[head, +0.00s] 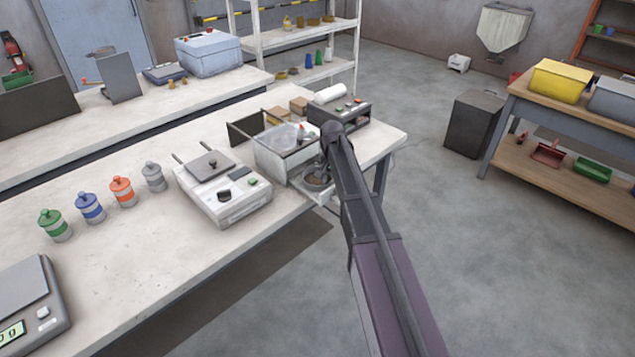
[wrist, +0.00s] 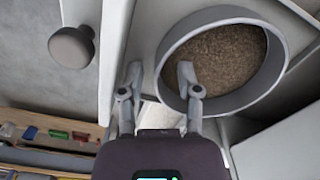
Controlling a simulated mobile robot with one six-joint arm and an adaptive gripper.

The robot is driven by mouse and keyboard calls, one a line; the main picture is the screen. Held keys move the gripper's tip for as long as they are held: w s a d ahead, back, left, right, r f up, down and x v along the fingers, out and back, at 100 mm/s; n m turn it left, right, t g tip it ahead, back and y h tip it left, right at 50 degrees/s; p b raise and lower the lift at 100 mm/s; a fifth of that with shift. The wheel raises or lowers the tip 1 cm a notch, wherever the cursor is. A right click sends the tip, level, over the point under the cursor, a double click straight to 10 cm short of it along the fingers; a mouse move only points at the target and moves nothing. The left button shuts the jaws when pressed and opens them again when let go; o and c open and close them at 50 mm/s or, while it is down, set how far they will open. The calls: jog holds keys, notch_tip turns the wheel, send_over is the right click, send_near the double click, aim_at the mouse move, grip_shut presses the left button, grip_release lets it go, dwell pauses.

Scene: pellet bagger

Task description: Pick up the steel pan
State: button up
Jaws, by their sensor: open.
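The steel pan (wrist: 272,92) is round and grey, filled with brown granules, and shows large in the wrist view. In the head view the pan (head: 317,181) is small and partly hidden by my arm. It sits in a pulled-out white drawer under the bagger. My gripper (wrist: 160,74) is open at the pan's near-left wall. Its right fingertip is over the inside of the rim and its left fingertip is outside it. I cannot tell whether either finger touches the wall. In the head view my gripper (head: 324,168) is mostly hidden behind my own arm.
A dark knob (wrist: 72,47) stands left of the drawer in the wrist view. The white bagger housing (head: 284,148) is beside the drawer. A sealer-like device (head: 225,195) and several coloured canisters stand on the bench to the left.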

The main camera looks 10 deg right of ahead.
grip_shut()
dwell(0.3)
jog(key=shift+r, duration=0.2)
notch_tip(320, 180, up, 18)
jog(key=p, duration=1.8)
jog(key=shift+f, duration=0.2)
